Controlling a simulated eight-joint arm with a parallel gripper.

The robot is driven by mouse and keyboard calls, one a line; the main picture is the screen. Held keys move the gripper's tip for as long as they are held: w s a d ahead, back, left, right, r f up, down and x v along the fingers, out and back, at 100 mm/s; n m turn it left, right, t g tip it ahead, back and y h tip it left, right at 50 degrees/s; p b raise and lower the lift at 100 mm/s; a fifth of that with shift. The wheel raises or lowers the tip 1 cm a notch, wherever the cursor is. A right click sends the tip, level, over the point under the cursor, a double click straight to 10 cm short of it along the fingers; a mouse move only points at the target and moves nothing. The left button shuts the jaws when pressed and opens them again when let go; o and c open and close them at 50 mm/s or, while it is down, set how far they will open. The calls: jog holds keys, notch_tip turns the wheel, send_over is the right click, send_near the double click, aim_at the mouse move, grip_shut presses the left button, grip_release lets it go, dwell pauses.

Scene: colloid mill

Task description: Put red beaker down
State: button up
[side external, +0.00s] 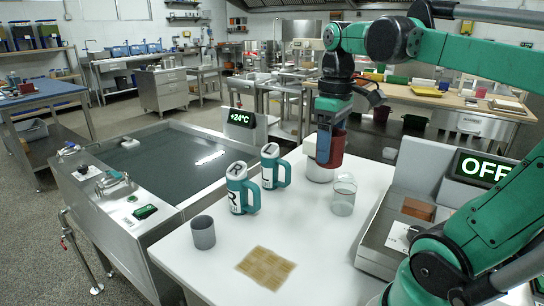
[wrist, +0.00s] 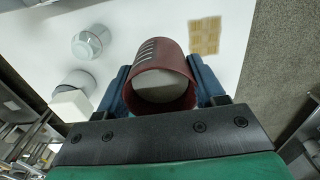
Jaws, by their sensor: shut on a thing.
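The red beaker (side external: 337,150) is held by my gripper (side external: 325,146) and appears raised above the white table (side external: 325,235), near its back edge. In the wrist view the dark red beaker (wrist: 152,53) sits between the two blue fingers, with white marks on its side. Its mouth faces the camera, and something pale shows inside; I cannot tell if that is contents or its bottom. In the side view, the fingers partly cover the beaker.
Two teal-handled jugs (side external: 240,190) (side external: 271,168), a grey cup (side external: 203,233) and a tan checkered mat (side external: 266,268) are farther left. A device with an OFF display (side external: 484,168) is right.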

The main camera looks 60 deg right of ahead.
aim_at(321, 253)
jog(key=shift+s+a+f, duration=0.2)
jog(key=shift+s+a, duration=0.05)
jog(key=shift+s, duration=0.15)
jog(key=shift+s+a+f, duration=0.1)
jog(key=shift+f, duration=0.2)
notch_tip(321, 253, down, 20)
jog(key=shift+r, duration=0.25)
jog(key=shift+f, duration=0.15)
jog(key=o, duration=1.3)
